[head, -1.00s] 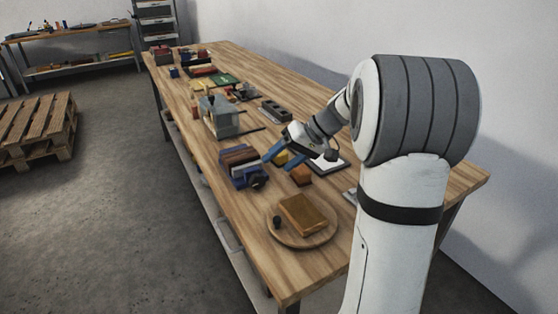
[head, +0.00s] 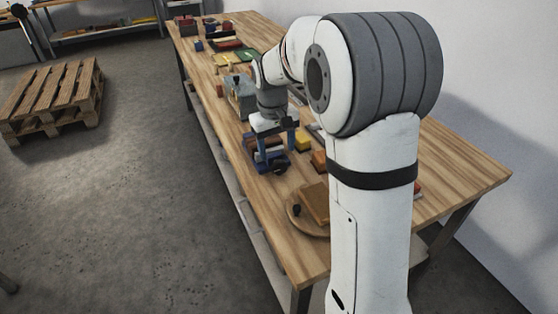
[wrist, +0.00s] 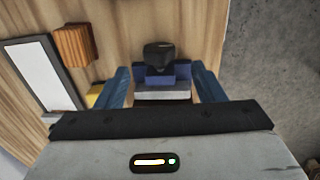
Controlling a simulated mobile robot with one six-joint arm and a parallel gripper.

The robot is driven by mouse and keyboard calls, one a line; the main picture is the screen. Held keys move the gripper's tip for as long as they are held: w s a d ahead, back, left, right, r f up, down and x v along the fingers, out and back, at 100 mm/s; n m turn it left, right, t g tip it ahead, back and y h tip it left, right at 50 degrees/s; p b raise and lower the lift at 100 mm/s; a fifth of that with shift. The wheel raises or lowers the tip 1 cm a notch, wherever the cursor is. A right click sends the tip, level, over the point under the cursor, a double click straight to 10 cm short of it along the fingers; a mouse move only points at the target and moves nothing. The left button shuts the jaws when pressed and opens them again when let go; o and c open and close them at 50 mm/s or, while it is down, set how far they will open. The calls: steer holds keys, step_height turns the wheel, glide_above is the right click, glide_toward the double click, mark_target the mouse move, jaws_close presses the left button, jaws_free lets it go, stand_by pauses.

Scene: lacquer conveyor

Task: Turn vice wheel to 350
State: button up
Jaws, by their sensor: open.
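The blue vice (head: 268,160) stands on the wooden bench, with its dark wheel (head: 280,168) at the near end. My gripper (head: 277,143) points down over the vice, its two blue fingers open and apart. In the wrist view the vice (wrist: 180,74) lies between the open fingers (wrist: 162,76), and the black wheel (wrist: 158,52) sticks out beyond it. The gripper body hides part of the vice there. I cannot tell whether a finger touches the vice. The wheel's angle mark is too small to read.
A round wooden board (head: 294,222) with a brown block (head: 315,203) stands nearer on the bench (head: 285,255). A grey machine (head: 240,95) stands beyond the vice. Yellow (head: 304,142) and orange (head: 319,160) blocks lie to its right. A pallet (head: 52,95) lies on the floor.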

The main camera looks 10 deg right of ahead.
mark_target(279, 162)
steer(key=f, duration=0.6)
steer(key=shift+d+f, duration=0.1)
steer(key=shift+d, duration=0.2)
steer(key=c, duration=1)
